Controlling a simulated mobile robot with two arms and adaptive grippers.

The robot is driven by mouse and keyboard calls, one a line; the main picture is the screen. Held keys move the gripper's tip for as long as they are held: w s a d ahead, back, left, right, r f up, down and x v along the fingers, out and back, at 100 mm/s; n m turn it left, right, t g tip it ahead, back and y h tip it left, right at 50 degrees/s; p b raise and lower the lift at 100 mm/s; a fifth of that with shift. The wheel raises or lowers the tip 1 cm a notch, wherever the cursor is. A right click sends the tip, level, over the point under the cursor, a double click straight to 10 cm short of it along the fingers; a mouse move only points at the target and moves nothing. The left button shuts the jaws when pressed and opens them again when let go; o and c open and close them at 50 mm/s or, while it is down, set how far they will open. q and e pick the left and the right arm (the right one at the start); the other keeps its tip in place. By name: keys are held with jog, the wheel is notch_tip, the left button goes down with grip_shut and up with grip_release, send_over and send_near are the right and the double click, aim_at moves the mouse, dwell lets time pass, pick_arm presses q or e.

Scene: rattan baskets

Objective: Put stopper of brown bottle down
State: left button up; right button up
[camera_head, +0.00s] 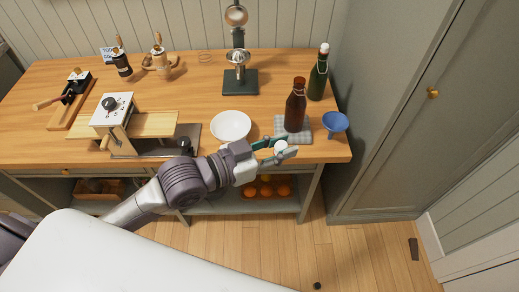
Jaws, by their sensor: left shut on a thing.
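A brown bottle (295,106) stands upright on a grey checked cloth (305,136) at the right front of the wooden counter. Its top shows no white stopper. My left gripper (281,150) is in front of the cloth near the counter's front edge, shut on a small white stopper (281,147). Whether the stopper touches anything below it, I cannot tell. My right gripper is out of view.
A green bottle (318,76) with a white top stands behind the brown one. A blue funnel (335,123) is to the right, and a white bowl (231,125) to the left. A citrus press (239,75) stands behind. A tall cabinet closes off the right side.

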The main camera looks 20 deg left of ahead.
pick_arm(q)
jog(key=w+d+r+m+g+h, duration=0.1)
jog(key=w+d+m+g+h, duration=0.1)
jog(key=d+m+g+h, duration=0.1)
jog(key=shift+w+d+r+m+g, duration=0.3)
jog(key=shift+d+m+g, duration=0.3)
jog(key=shift+d+g, duration=0.45)
jog(key=shift+d, duration=0.15)
